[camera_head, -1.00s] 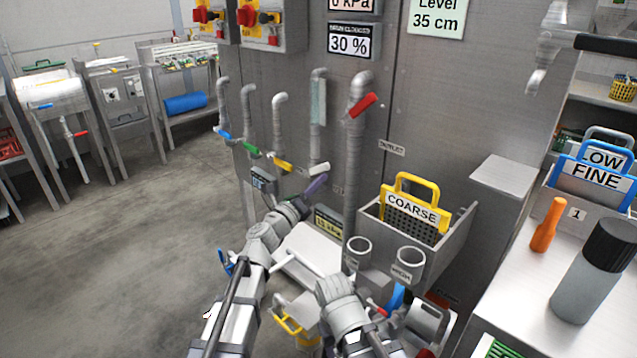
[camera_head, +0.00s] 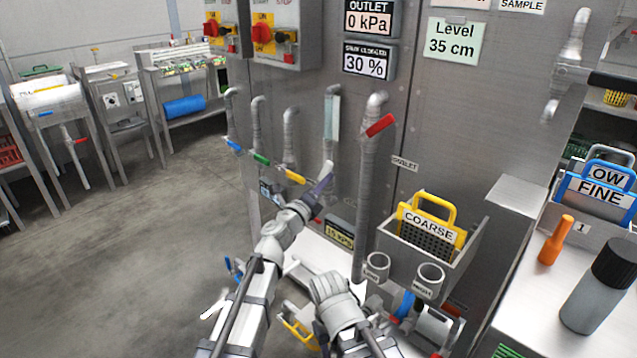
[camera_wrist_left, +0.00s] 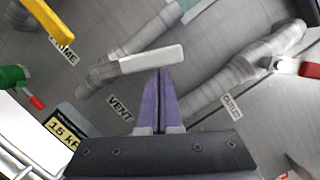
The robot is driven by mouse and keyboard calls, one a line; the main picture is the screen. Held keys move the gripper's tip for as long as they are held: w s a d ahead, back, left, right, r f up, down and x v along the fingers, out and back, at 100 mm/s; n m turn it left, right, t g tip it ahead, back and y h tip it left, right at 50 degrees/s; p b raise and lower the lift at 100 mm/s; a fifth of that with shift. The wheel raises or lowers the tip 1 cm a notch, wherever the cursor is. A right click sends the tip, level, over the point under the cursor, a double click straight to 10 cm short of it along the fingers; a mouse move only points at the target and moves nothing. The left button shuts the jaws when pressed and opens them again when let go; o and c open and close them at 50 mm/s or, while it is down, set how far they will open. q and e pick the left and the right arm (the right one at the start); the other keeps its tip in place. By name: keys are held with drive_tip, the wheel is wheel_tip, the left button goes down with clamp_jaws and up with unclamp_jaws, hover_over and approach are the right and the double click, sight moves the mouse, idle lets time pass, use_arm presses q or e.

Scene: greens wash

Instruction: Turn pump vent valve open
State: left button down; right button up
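The vent valve has a white lever handle (camera_head: 326,170), on a grey pipe stub of the metal cabinet. In the left wrist view the white handle (camera_wrist_left: 152,58) lies nearly crosswise, slightly tilted, with a "VENT" label below it. My left gripper (camera_head: 327,182) has purple fingers that are together with nothing between them. In the left wrist view its tips (camera_wrist_left: 161,70) are right at the handle's lower edge; whether they touch it I cannot tell. My right arm shows low in the head view, but its fingers cannot be seen.
Blue (camera_head: 233,145), green (camera_head: 261,159) and yellow (camera_head: 295,177) valve handles stand left of the vent. A red outlet handle (camera_head: 380,125) is to the right. A basket marked COARSE (camera_head: 428,230) sits in a holder right of the outlet pipe. Floor at left is clear.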

use_arm(q)
drive_tip(key=shift+w+a+r+p, duration=0.1)
drive_tip(key=shift+w+r+p, duration=0.25)
drive_tip(key=shift+r, duration=0.2)
drive_tip(key=shift+w+a+r+p, duration=0.45)
drive_tip(key=shift+w+a, duration=0.3)
drive_tip(key=shift+a, duration=0.05)
drive_tip(key=shift+w+a, duration=0.1)
